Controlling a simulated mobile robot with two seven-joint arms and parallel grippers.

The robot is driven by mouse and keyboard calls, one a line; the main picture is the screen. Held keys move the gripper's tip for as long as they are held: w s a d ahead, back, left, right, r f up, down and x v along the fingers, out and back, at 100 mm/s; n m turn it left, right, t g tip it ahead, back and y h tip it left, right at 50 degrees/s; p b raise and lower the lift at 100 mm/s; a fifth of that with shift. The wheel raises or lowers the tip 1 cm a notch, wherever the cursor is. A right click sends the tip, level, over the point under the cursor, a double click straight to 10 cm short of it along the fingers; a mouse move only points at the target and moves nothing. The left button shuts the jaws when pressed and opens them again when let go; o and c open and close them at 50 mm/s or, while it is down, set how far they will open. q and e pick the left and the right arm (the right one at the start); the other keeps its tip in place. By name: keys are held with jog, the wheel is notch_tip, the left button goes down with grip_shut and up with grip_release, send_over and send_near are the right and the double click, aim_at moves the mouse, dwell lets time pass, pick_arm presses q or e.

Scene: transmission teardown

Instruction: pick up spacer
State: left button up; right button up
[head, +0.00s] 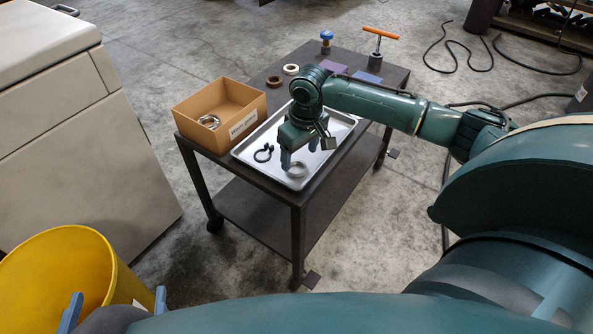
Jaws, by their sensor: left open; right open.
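A silver ring (298,171), which looks like the spacer, lies in the metal tray (243,154) on the dark cart. My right gripper (299,156) is open and points down over the tray, just above or around this ring. I cannot tell whether its fingers touch the ring, which they partly cover. My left gripper (116,306) is open and empty at the bottom left, in front of a yellow bin. A black open ring (263,153) lies in the tray to the left of the silver ring.
A cardboard box (190,141) with metal rings inside stands left of the tray. Farther back on the cart are a brown ring (274,81), a pale ring (291,69), a blue-topped part (326,41) and an orange-handled tool (380,34). The yellow bin (60,262) stands lower left.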

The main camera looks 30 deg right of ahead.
aim_at(296, 170)
jog(key=f, duration=0.1)
jog(key=f+b, duration=0.1)
jog(key=f, duration=0.1)
jog(key=shift+w+a, duration=0.2)
jog(key=shift+f, duration=0.25)
pick_arm(q)
jog(key=shift+d+m+t+h, duration=0.25)
jog(key=shift+m+t+h, duration=0.15)
jog(key=shift+t+h, duration=0.1)
pick_arm(e)
jog(key=c, duration=1.1)
